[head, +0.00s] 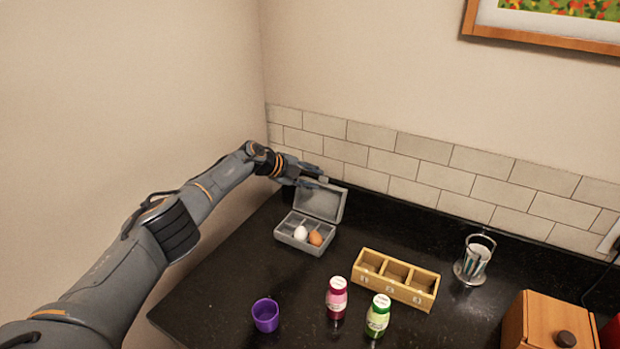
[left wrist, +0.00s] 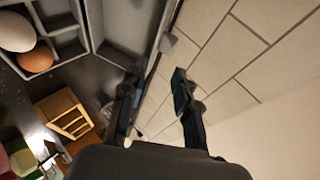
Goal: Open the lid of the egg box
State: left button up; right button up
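The grey egg box (head: 281,235) stands at the back left of the black counter. Its lid (head: 321,203) is up, tilted back toward the tiled wall. Inside are a white egg (head: 300,233) and a brown egg (head: 315,238); both also show in the left wrist view, white (left wrist: 15,32) and brown (left wrist: 36,60). My left gripper (head: 318,176) is at the top edge of the raised lid. In the left wrist view its two fingers (left wrist: 155,88) are apart, with the lid's edge near them; contact is unclear. My right gripper is not in view.
A wooden three-part box (head: 372,288), a pink-red bottle (head: 337,298), a green bottle (head: 377,316) and a purple cup (head: 265,315) stand in front. A metal holder (head: 473,262) and wooden box (head: 548,322) are at right. The tiled wall (head: 385,160) is close behind the lid.

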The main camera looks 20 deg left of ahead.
pick_arm(q)
jog(key=v, duration=1.2)
jog(key=shift+s, duration=0.15)
